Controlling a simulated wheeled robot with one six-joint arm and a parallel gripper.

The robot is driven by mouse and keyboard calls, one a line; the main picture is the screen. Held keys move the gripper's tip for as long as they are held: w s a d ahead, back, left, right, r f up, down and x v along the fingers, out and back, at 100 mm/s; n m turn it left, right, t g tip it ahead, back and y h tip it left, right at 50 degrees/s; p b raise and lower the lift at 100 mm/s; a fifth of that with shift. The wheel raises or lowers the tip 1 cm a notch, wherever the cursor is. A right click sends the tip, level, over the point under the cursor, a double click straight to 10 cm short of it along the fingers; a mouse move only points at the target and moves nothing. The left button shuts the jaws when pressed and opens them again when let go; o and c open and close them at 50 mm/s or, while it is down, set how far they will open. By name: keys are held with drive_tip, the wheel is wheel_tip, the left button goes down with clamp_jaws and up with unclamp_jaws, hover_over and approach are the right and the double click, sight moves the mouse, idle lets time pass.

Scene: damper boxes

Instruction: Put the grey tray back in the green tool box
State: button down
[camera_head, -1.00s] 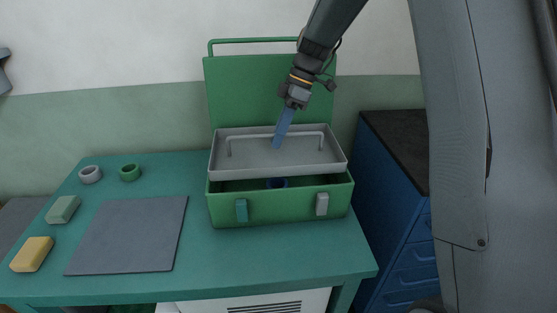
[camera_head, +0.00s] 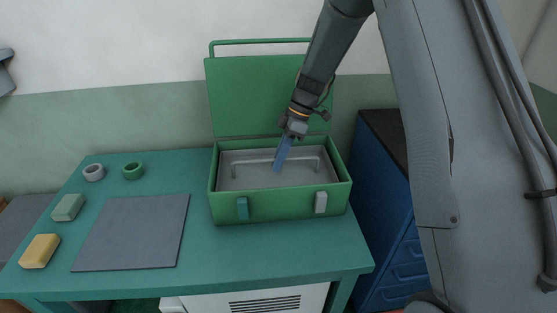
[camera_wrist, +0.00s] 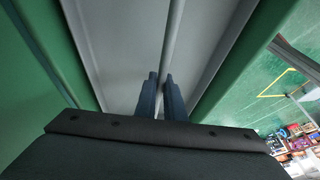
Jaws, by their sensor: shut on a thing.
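The grey tray (camera_head: 250,177) sits inside the open green tool box (camera_head: 279,208), its rim below the box's rim. It looks roughly level. My gripper (camera_head: 279,166) reaches down into the box from above and is shut on the tray's handle bar. The wrist view shows the two fingers (camera_wrist: 161,88) on either side of the bar (camera_wrist: 173,42), with the grey tray floor (camera_wrist: 120,40) beyond. Whether the tray rests on its supports is hidden. The box's lid (camera_head: 255,95) stands open at the back.
A dark grey mat (camera_head: 131,233) lies left of the box. A grey ring (camera_head: 94,172), a green ring (camera_head: 133,171), a green block (camera_head: 68,207) and a yellow block (camera_head: 40,251) lie at the left of the table. A blue cabinet (camera_head: 385,220) stands to the right.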

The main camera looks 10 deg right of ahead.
drive_tip(key=shift+f+b, duration=0.3)
drive_tip(key=shift+f, duration=0.2)
drive_tip(key=c, duration=1.8)
unclamp_jaws()
drive_tip(key=shift+c, duration=0.2)
drive_tip(key=shift+r, duration=0.2)
drive_tip(key=b+v, duration=0.3)
drive_tip(key=v, duration=0.9)
drive_tip(key=s+d+f+m+t+h, duration=0.1)
drive_tip(key=s+d+f+m, duration=0.1)
drive_tip(key=s+m, duration=0.4)
drive_tip(key=s+d+f+m+t+h, duration=0.1)
drive_tip(key=s+m, duration=0.4)
drive_tip(key=s, duration=0.6)
drive_tip(key=s+d+f+m+h, duration=0.2)
drive_tip(key=s+d+f+m, duration=0.2)
drive_tip(key=s, duration=0.5)
drive_tip(key=f+m, duration=0.1)
drive_tip(key=m, duration=0.1)
drive_tip(key=shift+d+m+t+h, duration=0.3)
drive_tip(key=shift+t, duration=0.1)
